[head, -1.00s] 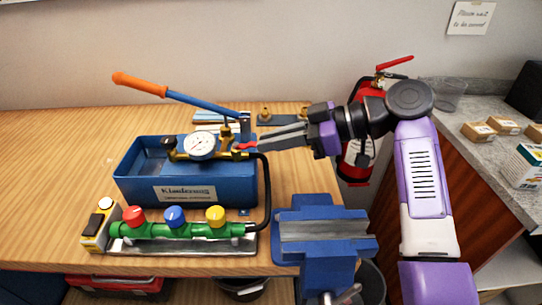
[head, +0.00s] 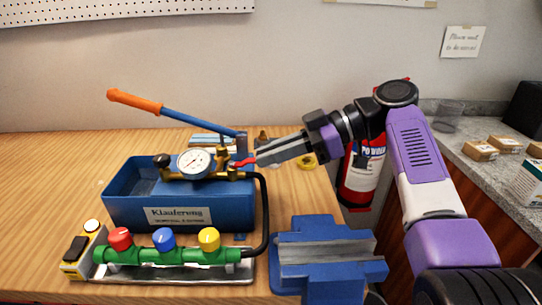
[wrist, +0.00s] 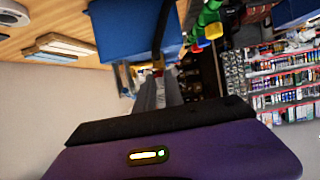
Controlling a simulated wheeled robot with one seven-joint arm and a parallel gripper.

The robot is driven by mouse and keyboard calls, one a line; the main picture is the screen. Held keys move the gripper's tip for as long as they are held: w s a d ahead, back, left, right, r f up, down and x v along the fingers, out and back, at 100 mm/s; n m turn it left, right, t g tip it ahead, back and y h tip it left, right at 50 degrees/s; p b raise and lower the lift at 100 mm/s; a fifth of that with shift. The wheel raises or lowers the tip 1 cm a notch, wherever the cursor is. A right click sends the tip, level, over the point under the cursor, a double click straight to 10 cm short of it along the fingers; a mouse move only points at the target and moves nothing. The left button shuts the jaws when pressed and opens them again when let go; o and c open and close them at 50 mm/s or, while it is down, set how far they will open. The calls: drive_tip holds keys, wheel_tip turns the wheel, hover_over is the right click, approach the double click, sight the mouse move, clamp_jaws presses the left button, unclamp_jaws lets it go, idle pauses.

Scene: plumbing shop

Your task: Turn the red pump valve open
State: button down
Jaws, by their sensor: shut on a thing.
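The red valve lever (head: 241,163) sits on the brass fittings at the right end of the blue test pump (head: 120,205). My gripper (head: 260,157) reaches in from the right, and its grey fingers are shut on the outer end of the lever. The lever points right toward the fingers, close to level. In the wrist view the fingers (wrist: 160,92) run toward the pump's fittings, and the lever between them is mostly hidden. The round gauge (head: 194,162) stands left of the lever.
The pump's orange-handled lever (head: 135,102) rises behind the tank. A black hose (head: 264,210) loops down to the green manifold (head: 170,255) with red, blue and yellow knobs. A blue vise (head: 328,255) stands below my arm. A fire extinguisher (head: 365,180) is behind the arm.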

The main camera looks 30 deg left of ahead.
drive_tip(key=shift+f, duration=0.15)
drive_tip(key=c, duration=1.4)
unclamp_jaws()
drive_tip(key=shift+a, duration=0.1)
drive_tip(key=shift+c, duration=0.2)
drive_tip(key=p+v, duration=0.1)
drive_tip(key=v, duration=0.7)
drive_tip(key=shift+s, duration=0.1)
